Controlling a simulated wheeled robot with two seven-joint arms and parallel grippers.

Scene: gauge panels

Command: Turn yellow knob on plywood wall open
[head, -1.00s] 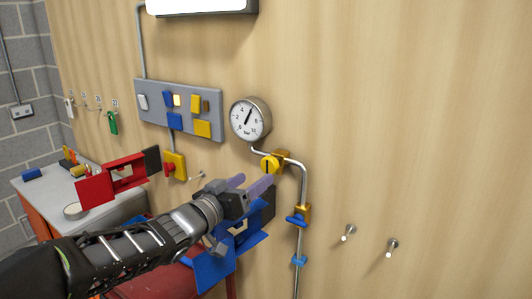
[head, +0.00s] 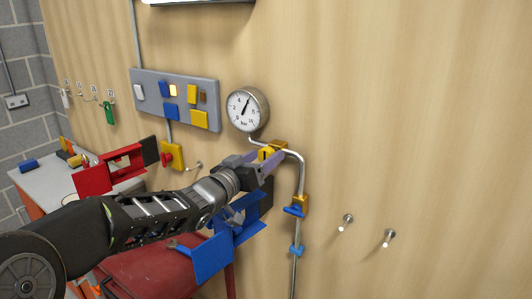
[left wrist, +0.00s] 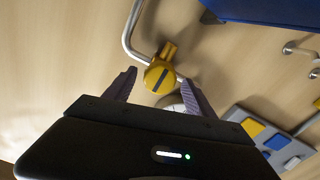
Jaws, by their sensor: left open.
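The yellow knob (head: 266,153) sits on a brass valve body on the pipe below the round pressure gauge (head: 247,109), on the plywood wall (head: 400,110). In the left wrist view the knob (left wrist: 159,77) shows a dark line across its round face. My left gripper (head: 268,164) is open, with its purple-grey fingers at the knob and partly covering it in the head view. In the left wrist view the fingertips (left wrist: 158,82) are on either side of the knob, with a gap to each side. My right gripper is not in view.
A blue-handled valve (head: 295,209) is lower on the same pipe. A grey switch panel (head: 177,99) and a red knob on a yellow box (head: 171,157) are to the left. Blue (head: 214,258) and red (head: 95,183) holders are near my arm. Two pegs (head: 346,222) stick out at right.

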